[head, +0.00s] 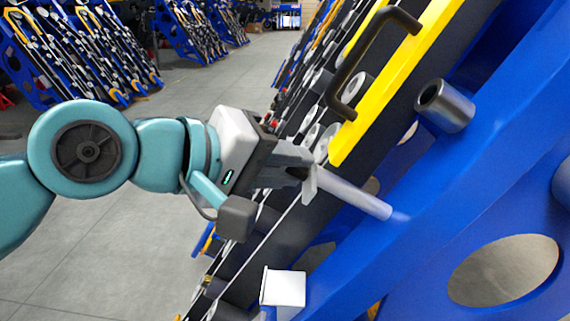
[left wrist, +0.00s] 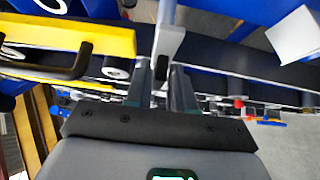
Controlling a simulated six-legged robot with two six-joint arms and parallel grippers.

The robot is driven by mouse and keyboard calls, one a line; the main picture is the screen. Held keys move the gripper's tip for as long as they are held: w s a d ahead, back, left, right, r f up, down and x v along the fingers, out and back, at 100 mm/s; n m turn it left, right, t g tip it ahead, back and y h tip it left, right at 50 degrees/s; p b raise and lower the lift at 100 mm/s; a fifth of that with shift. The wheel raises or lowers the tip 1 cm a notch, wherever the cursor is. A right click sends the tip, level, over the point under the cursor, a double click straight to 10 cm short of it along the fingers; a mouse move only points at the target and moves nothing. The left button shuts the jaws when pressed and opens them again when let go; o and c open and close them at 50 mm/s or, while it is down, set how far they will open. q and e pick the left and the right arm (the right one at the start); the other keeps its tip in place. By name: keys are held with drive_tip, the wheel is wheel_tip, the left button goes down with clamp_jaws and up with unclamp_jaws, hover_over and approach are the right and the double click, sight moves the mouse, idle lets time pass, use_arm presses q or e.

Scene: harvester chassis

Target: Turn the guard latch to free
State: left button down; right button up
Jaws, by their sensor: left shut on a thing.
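The guard latch (head: 355,193) looks like a pale grey bar that stands out from the blue frame. My left gripper (head: 305,172) comes in from the left and is shut on the outer end of this bar. In the left wrist view the latch (left wrist: 168,40) runs down from the top, and its end lies between the two dark fingers of my left gripper (left wrist: 162,88). The fingers hide part of its end. The yellow guard (head: 402,75) with a black handle (head: 352,62) is just above and right of the gripper. My right gripper is not in view.
The blue frame (head: 440,185) slopes across the right side. A grey tube (head: 446,106) sticks out above the latch. A white square block (head: 284,288) is below the gripper. Rows of rollers lie behind. Bare grey floor (head: 120,240) is open at the left.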

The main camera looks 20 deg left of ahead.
use_arm(q)
drive_tip(key=c, duration=1.2)
unclamp_jaws()
drive_tip(key=shift+d+f, duration=0.15)
drive_tip(key=shift+f, duration=0.05)
drive_tip(key=shift+o, duration=0.2)
drive_tip(key=shift+s+r, duration=0.1)
drive_tip(key=shift+r, duration=0.15)
drive_tip(key=p+v, duration=0.2)
drive_tip(key=v, duration=1.4)
drive_tip(key=shift+p, duration=0.4)
drive_tip(key=shift+s+f, duration=0.1)
drive_tip(key=shift+f, duration=0.1)
